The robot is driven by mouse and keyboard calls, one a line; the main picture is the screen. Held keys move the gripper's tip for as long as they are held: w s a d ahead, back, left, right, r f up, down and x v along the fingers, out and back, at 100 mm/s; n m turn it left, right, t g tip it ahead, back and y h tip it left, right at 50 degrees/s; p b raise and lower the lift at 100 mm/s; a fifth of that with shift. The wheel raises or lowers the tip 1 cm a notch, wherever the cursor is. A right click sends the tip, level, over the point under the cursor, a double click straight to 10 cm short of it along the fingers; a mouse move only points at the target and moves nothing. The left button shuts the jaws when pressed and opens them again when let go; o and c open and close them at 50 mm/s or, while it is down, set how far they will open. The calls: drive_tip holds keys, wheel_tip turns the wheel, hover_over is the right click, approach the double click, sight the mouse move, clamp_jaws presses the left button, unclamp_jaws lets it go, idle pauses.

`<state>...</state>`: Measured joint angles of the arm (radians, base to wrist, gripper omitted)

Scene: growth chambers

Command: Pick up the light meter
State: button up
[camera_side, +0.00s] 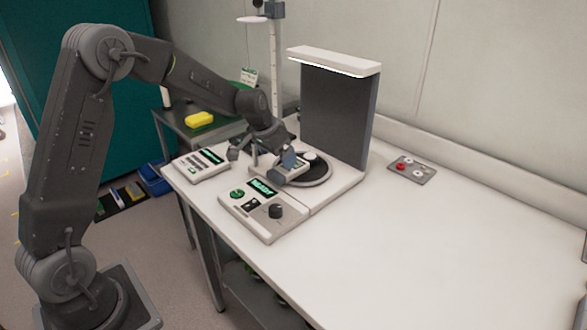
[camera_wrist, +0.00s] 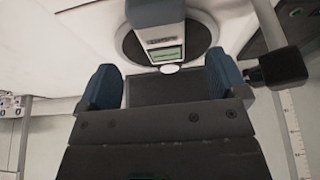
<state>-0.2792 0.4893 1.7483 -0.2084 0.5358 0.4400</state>
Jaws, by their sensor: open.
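The light meter, a pale handheld device with a small lit screen, lies on a round dark disc (camera_side: 322,178) of the white bench-top stand. In the wrist view the light meter (camera_wrist: 158,36) shows its screen and a small white round piece at its end, at the upper middle. My gripper (camera_wrist: 163,80) is open, with its two blue-tipped fingers apart and nothing held between them. In the side view my gripper (camera_side: 265,156) is over the disc and partly hides the meter. I cannot tell whether a finger touches the meter.
The stand has a tall dark panel (camera_side: 336,115) with a white top right behind the disc. A control box (camera_side: 262,209) with a knob is at the front, and another keypad device (camera_side: 200,165) is at left. A small plate with buttons (camera_side: 412,170) lies right.

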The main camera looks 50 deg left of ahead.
sight(283, 170)
drive_tip(key=shift+x, duration=3.15)
drive_tip(key=shift+s+a, duration=0.1)
drive_tip(key=c, duration=1.2)
